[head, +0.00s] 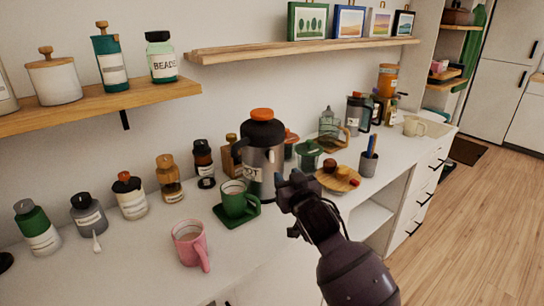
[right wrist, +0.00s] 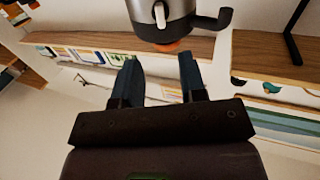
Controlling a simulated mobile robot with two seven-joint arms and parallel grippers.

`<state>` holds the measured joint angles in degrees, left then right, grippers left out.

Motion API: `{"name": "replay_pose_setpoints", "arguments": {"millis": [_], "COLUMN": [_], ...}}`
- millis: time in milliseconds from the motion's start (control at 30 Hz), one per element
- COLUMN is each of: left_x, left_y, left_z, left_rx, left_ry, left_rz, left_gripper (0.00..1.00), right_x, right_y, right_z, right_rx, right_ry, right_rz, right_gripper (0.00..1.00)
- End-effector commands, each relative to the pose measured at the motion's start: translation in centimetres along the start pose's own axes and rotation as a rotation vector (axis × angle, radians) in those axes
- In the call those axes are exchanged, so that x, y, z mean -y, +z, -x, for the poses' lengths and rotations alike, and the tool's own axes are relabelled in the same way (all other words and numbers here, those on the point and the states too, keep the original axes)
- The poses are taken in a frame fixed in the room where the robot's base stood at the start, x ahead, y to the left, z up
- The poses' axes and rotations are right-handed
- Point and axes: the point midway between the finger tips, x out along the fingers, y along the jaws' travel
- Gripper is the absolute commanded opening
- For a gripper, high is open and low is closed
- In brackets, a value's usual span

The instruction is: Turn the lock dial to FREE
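A steel and black vacuum jug (head: 262,160) stands upright on the white counter, with an orange round top (head: 262,114). I take this top to be the lock dial; no FREE mark is readable. In the right wrist view the jug (right wrist: 160,14) shows upside down at the top edge, with a bit of orange (right wrist: 172,47). My left gripper is not in view.
A green mug (head: 235,199) on a green saucer and a pink mug (head: 188,243) stand left of my right gripper. A wooden plate of fruit (head: 338,179) and a pen cup (head: 368,163) are to the right. A shelf (head: 300,50) hangs above.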

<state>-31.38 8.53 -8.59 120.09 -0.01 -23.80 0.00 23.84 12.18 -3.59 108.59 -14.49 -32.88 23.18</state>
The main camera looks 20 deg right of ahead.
Motion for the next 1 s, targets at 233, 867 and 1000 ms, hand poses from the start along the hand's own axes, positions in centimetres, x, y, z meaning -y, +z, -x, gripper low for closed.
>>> {"name": "replay_pose_setpoints", "arguments": {"millis": [233,867,1000], "left_x": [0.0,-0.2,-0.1], "left_y": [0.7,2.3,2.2], "left_z": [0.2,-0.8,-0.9], "left_rx": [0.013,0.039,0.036], "left_ry": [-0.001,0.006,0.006], "left_rz": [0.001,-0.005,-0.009], "left_gripper": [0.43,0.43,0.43], "right_x": [0.0,0.1,0.0], "right_y": [0.1,0.3,0.1], "right_z": [-1.0,-9.7,-10.5], "right_rx": [0.003,0.005,0.003], "right_ry": [0.001,0.001,0.001], "right_rz": [-0.035,-0.034,-0.033], "right_gripper": [0.38,0.38,0.38]}}
